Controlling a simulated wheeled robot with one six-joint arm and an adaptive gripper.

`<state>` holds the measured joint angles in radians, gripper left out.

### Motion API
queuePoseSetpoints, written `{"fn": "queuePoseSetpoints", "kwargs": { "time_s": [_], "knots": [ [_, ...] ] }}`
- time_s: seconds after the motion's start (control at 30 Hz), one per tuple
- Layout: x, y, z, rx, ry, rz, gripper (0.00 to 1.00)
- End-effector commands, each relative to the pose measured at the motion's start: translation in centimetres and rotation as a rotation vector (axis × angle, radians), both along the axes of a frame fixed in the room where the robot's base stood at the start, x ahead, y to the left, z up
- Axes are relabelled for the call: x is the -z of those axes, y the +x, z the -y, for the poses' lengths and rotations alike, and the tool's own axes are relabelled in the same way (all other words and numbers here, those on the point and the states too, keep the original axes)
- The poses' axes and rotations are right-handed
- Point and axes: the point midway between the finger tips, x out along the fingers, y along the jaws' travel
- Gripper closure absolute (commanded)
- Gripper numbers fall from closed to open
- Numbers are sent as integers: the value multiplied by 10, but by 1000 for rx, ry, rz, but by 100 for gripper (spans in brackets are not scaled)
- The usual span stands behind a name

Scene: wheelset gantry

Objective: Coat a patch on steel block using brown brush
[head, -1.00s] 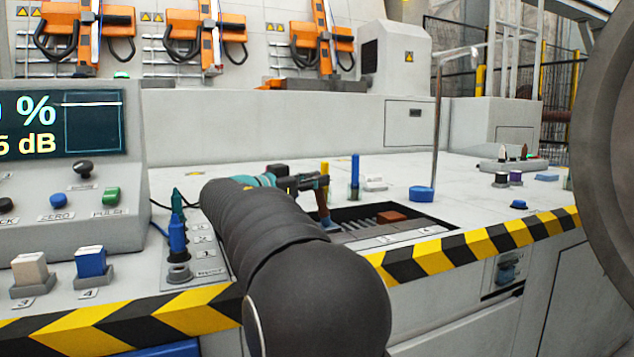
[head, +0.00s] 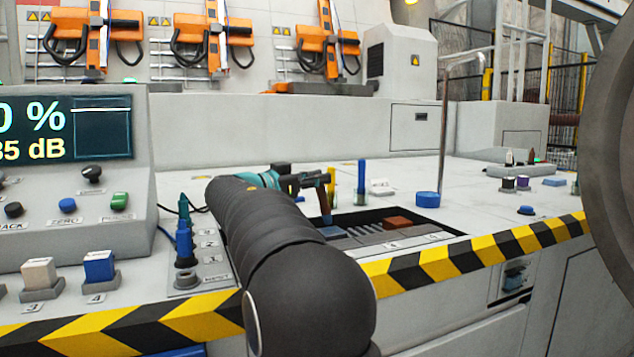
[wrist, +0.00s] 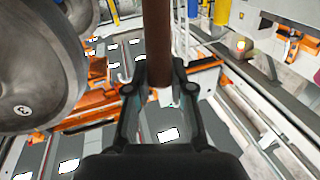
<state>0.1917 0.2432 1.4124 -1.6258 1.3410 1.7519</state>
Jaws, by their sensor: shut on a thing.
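My gripper (head: 318,182) is shut on the brown brush (head: 324,203), which hangs down from the jaws over the recessed tray (head: 375,240) in the bench top. In the wrist view the brown handle (wrist: 158,40) stands between the two black fingers of my gripper (wrist: 160,78). A small blue-grey block (head: 332,232) lies just below the brush's lower end; I cannot tell whether it is the steel block or whether the bristles touch it. My arm hides the left part of the tray.
A brown-red block (head: 398,221) lies at the tray's right. A thin metal post (head: 444,130) rises at right.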

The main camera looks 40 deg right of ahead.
Motion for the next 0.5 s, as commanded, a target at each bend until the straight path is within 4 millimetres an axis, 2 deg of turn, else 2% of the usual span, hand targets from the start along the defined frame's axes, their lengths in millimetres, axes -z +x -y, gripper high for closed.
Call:
{"fn": "queuePoseSetpoints", "kwargs": {
  "time_s": [0.2, 0.5],
  "knots": [
    [-22, 0, 0, 0, -1, 2, 100],
    [-46, 0, 0, 0, -2, 1, 100]
  ]
}}
